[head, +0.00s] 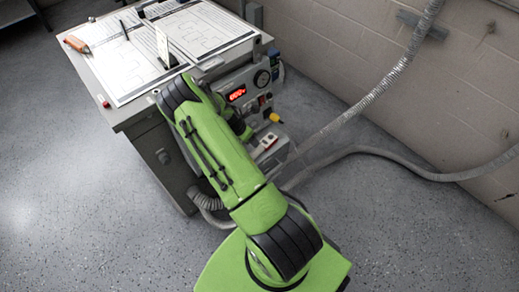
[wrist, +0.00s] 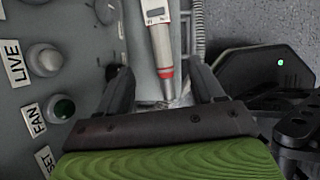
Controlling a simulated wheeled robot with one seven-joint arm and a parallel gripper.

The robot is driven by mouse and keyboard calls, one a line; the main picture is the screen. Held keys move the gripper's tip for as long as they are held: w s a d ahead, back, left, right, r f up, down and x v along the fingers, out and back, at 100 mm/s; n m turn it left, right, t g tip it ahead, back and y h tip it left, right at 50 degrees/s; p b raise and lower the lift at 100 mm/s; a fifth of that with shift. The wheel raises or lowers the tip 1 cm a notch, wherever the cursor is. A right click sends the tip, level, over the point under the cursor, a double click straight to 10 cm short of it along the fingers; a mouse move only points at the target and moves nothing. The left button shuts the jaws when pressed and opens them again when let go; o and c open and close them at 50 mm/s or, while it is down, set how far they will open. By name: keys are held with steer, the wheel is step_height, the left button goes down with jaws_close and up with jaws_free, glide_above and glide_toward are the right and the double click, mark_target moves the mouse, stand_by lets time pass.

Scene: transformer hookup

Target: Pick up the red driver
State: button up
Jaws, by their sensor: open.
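My gripper (wrist: 156,66) is open in the wrist view, with one dark finger on each side. A pale grey pen-like tool with a red band (wrist: 165,70) shows between the fingers in the picture; I cannot tell how deep it lies or whether it touches them. Its upper end runs out of the frame. It may be the red driver, but only its band is red. In the head view, an orange-handled tool (head: 76,43) lies at the left edge of the bench top. My gripper is hidden by my arm there.
The wrist view shows a panel (wrist: 28,85) with LIVE and FAN knobs close on the left and a dark box with a green light (wrist: 265,75) on the right. In the head view, papers (head: 125,65) cover the bench. Hoses (head: 395,75) run along the wall. The left floor is clear.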

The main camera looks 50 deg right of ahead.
mark_target(258, 148)
steer(key=b+x, duration=0.5)
steer(key=x, duration=0.9)
steer(key=shift+a, duration=0.1)
steer(key=shift+w+r, duration=0.1)
jaws_close()
